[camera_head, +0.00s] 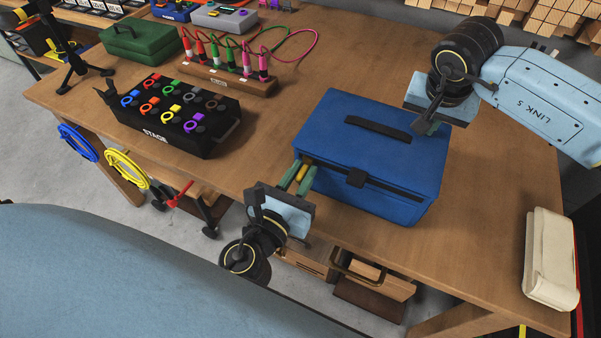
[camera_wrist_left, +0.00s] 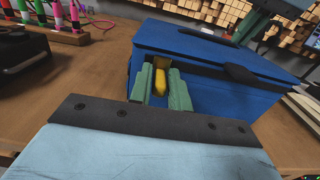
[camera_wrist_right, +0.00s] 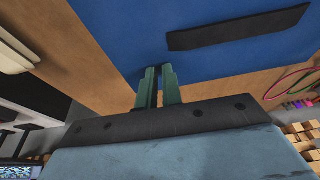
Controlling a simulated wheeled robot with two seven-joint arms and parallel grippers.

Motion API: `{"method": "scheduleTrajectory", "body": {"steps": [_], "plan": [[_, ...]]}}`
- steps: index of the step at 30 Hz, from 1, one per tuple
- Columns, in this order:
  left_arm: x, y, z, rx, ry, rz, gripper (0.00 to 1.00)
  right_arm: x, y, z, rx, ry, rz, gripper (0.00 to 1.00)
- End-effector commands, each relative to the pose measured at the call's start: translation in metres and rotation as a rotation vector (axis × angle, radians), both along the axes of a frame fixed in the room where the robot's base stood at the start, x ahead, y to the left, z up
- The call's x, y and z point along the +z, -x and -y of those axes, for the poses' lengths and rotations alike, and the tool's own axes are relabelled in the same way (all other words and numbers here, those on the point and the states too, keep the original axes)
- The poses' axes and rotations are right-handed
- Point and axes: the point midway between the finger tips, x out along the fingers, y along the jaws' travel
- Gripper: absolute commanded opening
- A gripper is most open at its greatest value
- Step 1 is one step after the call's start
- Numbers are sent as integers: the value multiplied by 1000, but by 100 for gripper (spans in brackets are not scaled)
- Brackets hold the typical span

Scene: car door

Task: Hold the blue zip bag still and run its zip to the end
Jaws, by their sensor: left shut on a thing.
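The blue zip bag (camera_head: 400,115) sits upright and closed-looking on the workbench, with a dark strap on its lid and a dark zip line and tab along its front. My left gripper (camera_head: 300,178) is at the bag's left front corner, shut on the yellow zip pull (camera_wrist_left: 160,82), which shows between its green fingers in the left wrist view. My right gripper (camera_head: 430,127) is at the bag's far right side, its fingers low against the bag's edge. In the right wrist view its fingers (camera_wrist_right: 158,85) are close together, with no held thing visible between them.
A black box of coloured knobs (camera_head: 180,115) and a wooden block with plugs and cables (camera_head: 228,78) stand left of the bag. A green case (camera_head: 140,42) is farther back. A cream case (camera_head: 550,260) lies at the right edge.

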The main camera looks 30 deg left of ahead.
Motion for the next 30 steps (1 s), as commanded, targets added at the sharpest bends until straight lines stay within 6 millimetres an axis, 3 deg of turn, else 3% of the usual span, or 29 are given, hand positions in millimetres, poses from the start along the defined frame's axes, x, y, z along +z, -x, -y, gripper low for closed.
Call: {"method": "scheduleTrajectory", "body": {"steps": [1, 8, 21, 30], "plan": [[-1, 0, 2, -1, 1, 0, 0, -15, 5, 4, -3, 14, -23, 7], [-2, 0, 33, -1, 5, -1, 0, -15, 5, 3, -3, 14, -23, 7], [-3, -1, 137, -4, 3, -4, 0, -15, 5, 3, -2, 13, -24, 7], [-2, 0, 166, -4, 0, -3, 0, -15, 5, 3, -2, 13, -24, 7]]}}
